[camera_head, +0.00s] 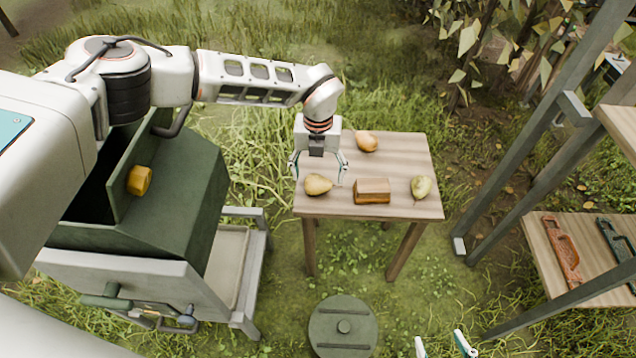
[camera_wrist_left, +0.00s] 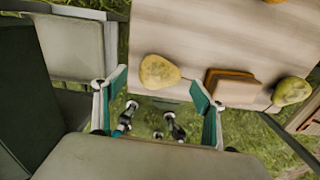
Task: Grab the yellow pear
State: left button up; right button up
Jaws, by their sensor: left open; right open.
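The yellow pear (camera_head: 318,185) lies on its side at the near left of a small wooden table (camera_head: 405,157). My left gripper (camera_head: 318,172) is open, pointing down over the table's left side, close to this pear. In the left wrist view the yellow pear (camera_wrist_left: 158,72) appears beyond and between the spread fingers of my left gripper (camera_wrist_left: 160,88), with nothing held. A green-yellow pear (camera_head: 421,187) lies at the right edge, and an orange pear (camera_head: 367,141) at the back. My right gripper (camera_head: 442,345) is open at the bottom edge, only its fingertips showing.
A wooden block (camera_head: 372,190) sits right of the yellow pear. A dark green bin (camera_head: 175,215) with an orange-yellow piece (camera_head: 139,180) stands on a cart at left. A round green lid (camera_head: 343,326) lies in front. A shelf rack (camera_head: 575,235) stands at right.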

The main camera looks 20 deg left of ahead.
aim_at(319, 177)
pick_arm(q)
notch_tip(319, 177, down, 4)
jog(key=shift+r+b, duration=0.1)
jog(key=shift+b, duration=0.3)
jog(key=shift+w, duration=0.1)
jog(key=shift+r, duration=0.1)
jog(key=c, duration=1)
jog(key=shift+c, duration=1.4)
pick_arm(e)
jog(key=shift+w+a+r, duration=0.15)
jog(key=shift+w+a, duration=0.15)
